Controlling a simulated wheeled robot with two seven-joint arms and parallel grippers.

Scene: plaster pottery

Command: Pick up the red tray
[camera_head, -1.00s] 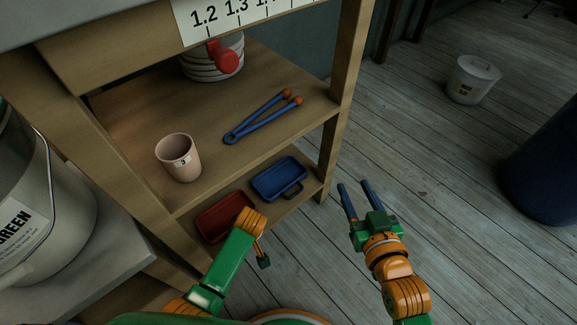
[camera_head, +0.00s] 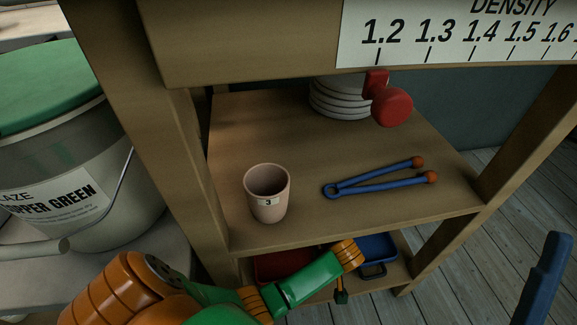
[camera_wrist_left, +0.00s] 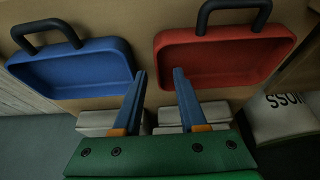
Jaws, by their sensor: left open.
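The red tray (camera_head: 283,264) lies on the lower shelf in the head view, partly hidden by the upper shelf and my left arm. In the left wrist view the red tray (camera_wrist_left: 225,58) is at upper right, its black handle (camera_wrist_left: 234,14) at the top. My left gripper (camera_wrist_left: 159,73) is open and empty. Its right fingertip overlaps the tray's left edge in the picture; I cannot tell whether they touch. In the head view its fingers are mostly hidden behind the arm. My right gripper (camera_head: 544,280) shows only partly at the right edge.
A blue tray (camera_wrist_left: 75,72) lies left of the red one in the wrist view. A shelf post (camera_head: 520,150) stands right; a glaze bucket (camera_head: 85,165) is left.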

